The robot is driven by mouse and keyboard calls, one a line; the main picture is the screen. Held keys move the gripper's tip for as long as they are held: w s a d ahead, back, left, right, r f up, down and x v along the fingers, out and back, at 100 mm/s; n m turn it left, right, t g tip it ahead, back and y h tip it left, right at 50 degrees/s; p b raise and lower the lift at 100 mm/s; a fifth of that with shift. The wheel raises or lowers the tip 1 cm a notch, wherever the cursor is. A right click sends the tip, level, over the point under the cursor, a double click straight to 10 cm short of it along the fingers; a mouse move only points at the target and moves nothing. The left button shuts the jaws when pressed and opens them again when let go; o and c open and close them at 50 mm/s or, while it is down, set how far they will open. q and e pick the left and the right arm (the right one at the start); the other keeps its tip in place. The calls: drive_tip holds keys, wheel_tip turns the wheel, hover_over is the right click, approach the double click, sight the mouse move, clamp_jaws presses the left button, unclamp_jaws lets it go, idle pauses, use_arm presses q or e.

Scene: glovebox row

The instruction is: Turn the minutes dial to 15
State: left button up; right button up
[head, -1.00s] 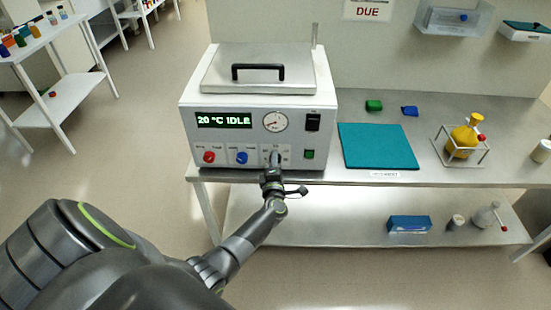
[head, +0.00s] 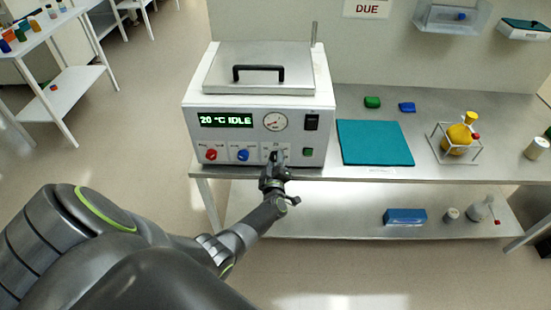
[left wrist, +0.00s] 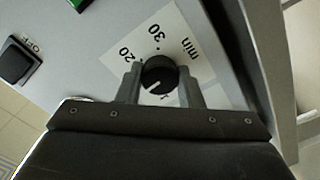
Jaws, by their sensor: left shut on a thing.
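The minutes dial (left wrist: 158,70) is a round black knob on a white plate marked "20", "30" and "min" in the left wrist view. A white pointer line on it points to the lower left of that picture; the mark there is mostly hidden. My left gripper (left wrist: 161,85) is shut on the dial, one finger on each side. In the head view my left gripper (head: 275,166) reaches the lower right front of the white bath unit (head: 258,101) and largely covers the dial. My right gripper is not in view.
Beside the dial are a blue knob (head: 243,155) and a red knob (head: 211,154). The display (head: 226,121) reads "20 °C IDLE". A green switch (head: 308,152) sits to the right. A teal mat (head: 374,143) lies on the bench, with a yellow flask (head: 459,138) beyond it.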

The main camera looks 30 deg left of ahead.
use_arm(q)
drive_tip(key=shift+f+m, duration=0.1)
drive_tip(key=shift+m, duration=0.4)
drive_tip(key=o, duration=1)
drive_tip(key=shift+c, duration=0.2)
drive_tip(key=v, duration=1.7)
drive_tip(key=shift+s+d, duration=0.15)
drive_tip(key=shift+d, duration=0.1)
